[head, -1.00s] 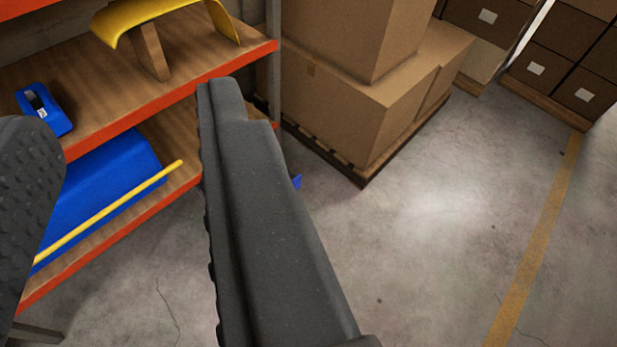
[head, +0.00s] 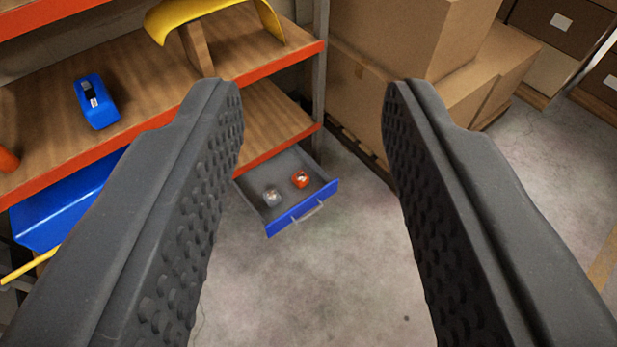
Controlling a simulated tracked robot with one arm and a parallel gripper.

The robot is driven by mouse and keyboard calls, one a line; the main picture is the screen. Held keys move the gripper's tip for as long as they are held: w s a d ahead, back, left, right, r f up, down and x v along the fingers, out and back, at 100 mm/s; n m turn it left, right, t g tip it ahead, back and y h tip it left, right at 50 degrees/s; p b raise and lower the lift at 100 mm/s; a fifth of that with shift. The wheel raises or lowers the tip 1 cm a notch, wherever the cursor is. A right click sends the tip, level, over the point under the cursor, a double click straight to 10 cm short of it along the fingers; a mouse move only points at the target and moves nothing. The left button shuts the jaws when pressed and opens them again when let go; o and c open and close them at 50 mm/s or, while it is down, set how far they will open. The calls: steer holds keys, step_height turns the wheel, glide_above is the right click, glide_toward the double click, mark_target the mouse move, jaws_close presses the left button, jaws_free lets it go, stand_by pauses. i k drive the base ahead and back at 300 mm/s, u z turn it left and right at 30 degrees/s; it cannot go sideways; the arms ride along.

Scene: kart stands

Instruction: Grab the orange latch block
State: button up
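A small orange block (head: 301,179), which looks like the latch block, lies in an open drawer (head: 296,214) with a blue front and grey inside. A small grey-white piece (head: 271,195) lies to its left in the same drawer. The drawer sits low, under the shelf rack. My gripper (head: 314,95) is open and empty, its two dark studded fingers wide apart. The drawer shows between the fingers, well beyond and below their tips.
An orange-edged shelf rack (head: 150,136) stands at the left, with a blue device (head: 97,102) and a yellow curved part (head: 215,12) on it. Stacked cardboard boxes (head: 385,40) stand behind at the right. The concrete floor (head: 310,290) before the drawer is clear.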

mark_target(300, 184)
steer(key=i, duration=0.9)
steer(key=u, duration=0.05)
